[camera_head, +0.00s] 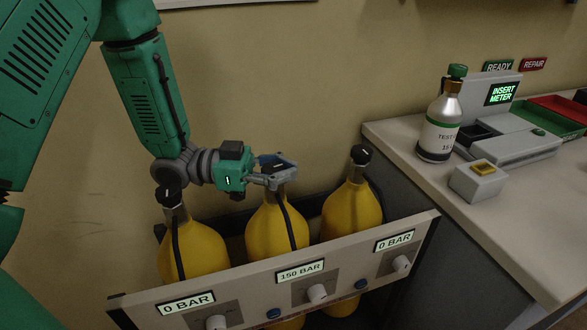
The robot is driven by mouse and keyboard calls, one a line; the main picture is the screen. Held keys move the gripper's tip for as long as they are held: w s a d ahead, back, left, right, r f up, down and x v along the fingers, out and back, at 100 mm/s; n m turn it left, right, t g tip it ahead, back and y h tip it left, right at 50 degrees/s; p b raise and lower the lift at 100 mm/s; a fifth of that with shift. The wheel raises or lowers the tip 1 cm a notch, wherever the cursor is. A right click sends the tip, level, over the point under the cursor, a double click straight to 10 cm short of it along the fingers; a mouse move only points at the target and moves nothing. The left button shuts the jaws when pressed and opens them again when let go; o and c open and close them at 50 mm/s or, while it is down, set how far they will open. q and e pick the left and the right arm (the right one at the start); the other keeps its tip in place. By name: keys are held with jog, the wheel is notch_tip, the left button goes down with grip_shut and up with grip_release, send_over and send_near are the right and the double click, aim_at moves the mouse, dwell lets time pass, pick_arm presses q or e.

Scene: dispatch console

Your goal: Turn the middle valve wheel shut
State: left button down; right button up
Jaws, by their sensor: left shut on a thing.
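Three yellow cylinders stand in a rack. The middle cylinder (278,228) is behind a display reading 150 BAR (300,271). My right gripper is not in view.
The rack's front panel (250,290) carries white knobs below the displays. At right, a counter (500,235) holds a labelled bottle (438,135), a grey box with a yellow button (478,181), a meter station reading INSERT METER (502,93), and green and red trays. A wall stands behind the cylinders.

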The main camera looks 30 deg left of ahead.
pick_arm(q)
jog(key=shift+a+r+m+g, duration=0.2)
jog(key=shift+a+m+g, duration=0.05)
jog(key=shift+m+g, duration=0.15)
jog(key=shift+s+d+m+g+h+p, duration=0.15)
jog(key=shift+m+g+h+p, duration=0.3)
jog(key=shift+g, duration=0.45)
jog(key=shift+s+a+m+g+h+p, duration=0.1)
jog(key=shift+m+g+h+p, duration=0.15)
jog(key=shift+m+g+p, duration=0.55)
jog(key=m+g, duration=0.2)
jog(key=g, duration=0.1)
jog(key=shift+s+d+p, duration=0.1)
jog(key=shift+s+p, duration=0.15)
jog(key=shift+p, duration=0.05)
jog(key=shift+s+m+g+p, duration=0.15)
jog(key=shift+m+g, duration=0.4)
jog(key=shift+g, duration=0.4)
jog(key=shift+s+m+g+p, duration=0.15)
jog(key=shift+m+g, duration=0.35)
jog(key=shift+g, duration=0.45)
jog(key=shift+r+g, duration=0.1)
jog(key=shift+g, duration=0.2)
jog(key=c, duration=1.2)
grip_release()
jog(key=shift+w, duration=0.1)
jog(key=shift+f, duration=0.2)
jog(key=shift+a, duration=0.2)
